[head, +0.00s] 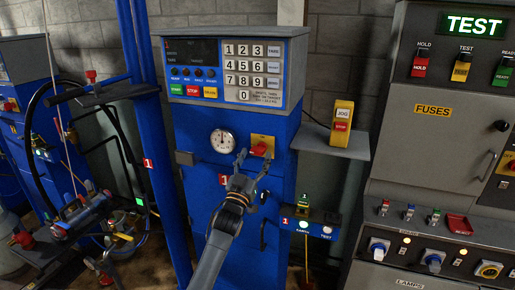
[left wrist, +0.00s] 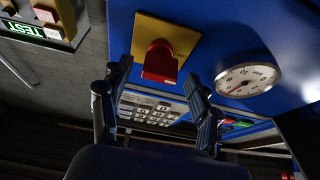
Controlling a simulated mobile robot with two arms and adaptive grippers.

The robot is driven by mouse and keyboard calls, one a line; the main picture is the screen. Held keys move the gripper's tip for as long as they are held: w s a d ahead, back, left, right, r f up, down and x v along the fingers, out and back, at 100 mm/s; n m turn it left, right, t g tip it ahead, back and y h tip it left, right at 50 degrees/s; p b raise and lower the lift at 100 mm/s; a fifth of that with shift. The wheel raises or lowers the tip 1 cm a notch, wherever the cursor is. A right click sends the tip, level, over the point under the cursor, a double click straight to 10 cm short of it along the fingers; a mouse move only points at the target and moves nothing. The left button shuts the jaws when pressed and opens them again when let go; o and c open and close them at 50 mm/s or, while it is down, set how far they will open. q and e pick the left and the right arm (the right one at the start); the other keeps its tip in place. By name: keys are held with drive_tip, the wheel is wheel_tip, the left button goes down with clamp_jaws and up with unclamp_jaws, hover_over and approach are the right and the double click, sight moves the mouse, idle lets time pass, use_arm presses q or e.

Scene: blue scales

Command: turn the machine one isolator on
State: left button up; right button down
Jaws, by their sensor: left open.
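The machine one isolator is a red rotary knob (head: 259,149) on a yellow plate (head: 268,140), mounted on the front of the blue machine (head: 205,190) below its keypad. In the left wrist view the red knob (left wrist: 160,62) on its yellow plate (left wrist: 176,36) shows just beyond the fingertips. My left gripper (head: 252,160) is open, with one finger on each side of the knob in the picture. It also shows in the left wrist view (left wrist: 158,82), its fingers spread and nothing visible between them. I cannot tell whether a fingertip touches the plate. My right gripper is not in view.
A round dial gauge (head: 222,141) sits left of the isolator. A yellow jog/stop box (head: 342,123) stands on a grey shelf (head: 350,144) to the right. A grey test cabinet (head: 430,130) stands further right. Another blue machine with hoses is at the left.

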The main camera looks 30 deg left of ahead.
use_arm(q)
drive_tip(key=shift+x, duration=1.4)
drive_tip(key=shift+c, duration=0.2)
drive_tip(key=c, duration=1.1)
drive_tip(key=shift+c, duration=0.2)
